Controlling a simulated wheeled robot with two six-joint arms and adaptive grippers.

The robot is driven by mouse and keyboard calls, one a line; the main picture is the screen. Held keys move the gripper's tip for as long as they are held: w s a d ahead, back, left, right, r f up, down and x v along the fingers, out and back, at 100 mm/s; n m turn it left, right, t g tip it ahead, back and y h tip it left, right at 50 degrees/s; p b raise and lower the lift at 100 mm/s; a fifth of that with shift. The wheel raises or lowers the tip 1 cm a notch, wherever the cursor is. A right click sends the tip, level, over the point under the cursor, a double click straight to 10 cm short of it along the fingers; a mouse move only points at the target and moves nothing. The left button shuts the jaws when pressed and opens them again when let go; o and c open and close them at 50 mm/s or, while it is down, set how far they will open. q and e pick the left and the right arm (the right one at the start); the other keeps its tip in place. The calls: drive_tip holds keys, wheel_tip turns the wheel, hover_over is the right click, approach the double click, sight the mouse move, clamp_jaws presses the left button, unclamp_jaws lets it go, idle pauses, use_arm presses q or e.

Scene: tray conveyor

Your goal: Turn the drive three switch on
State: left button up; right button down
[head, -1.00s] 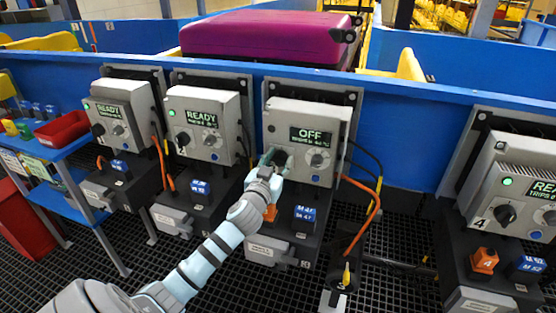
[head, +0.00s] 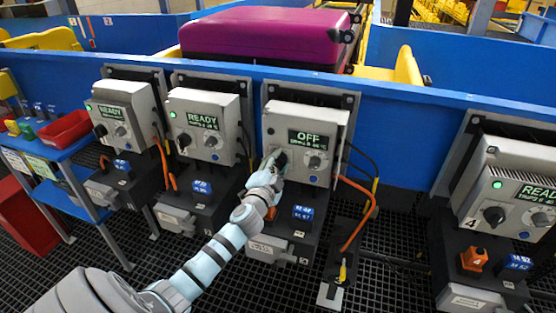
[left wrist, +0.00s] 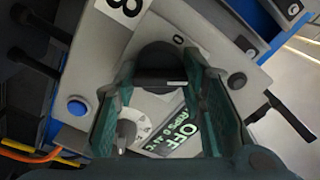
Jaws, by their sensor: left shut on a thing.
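The drive three box (head: 327,117) is a grey unit in the middle of the head view. Its display (head: 311,139) reads OFF and no green lamp shows lit on it. My left gripper (head: 277,158) is at the black rotary switch on the box's lower left face. In the left wrist view, the teal fingers of my left gripper (left wrist: 160,82) are on both sides of the black switch (left wrist: 160,58), shut on it. A "0" mark shows beside the switch. The fingers hide part of it. My right gripper is not in view.
Similar drive boxes stand left (head: 205,118) and right (head: 520,180), showing READY with green lamps. An orange cable (head: 356,214) loops right of drive three. A grey dial (head: 315,163) sits beside the switch. A blue conveyor wall with a purple suitcase (head: 265,38) is behind.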

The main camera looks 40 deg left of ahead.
use_arm(q)
drive_tip(key=m+p, duration=0.1)
drive_tip(key=m, duration=0.2)
drive_tip(key=shift+m, duration=0.3)
drive_tip(key=shift+m+p, duration=0.35)
drive_tip(key=shift+m, duration=1.15)
drive_tip(key=shift+f, duration=0.1)
drive_tip(key=o, duration=1.1)
drive_tip(key=shift+o, duration=0.2)
drive_tip(key=shift+s, duration=0.1)
drive_tip(key=v, duration=1.2)
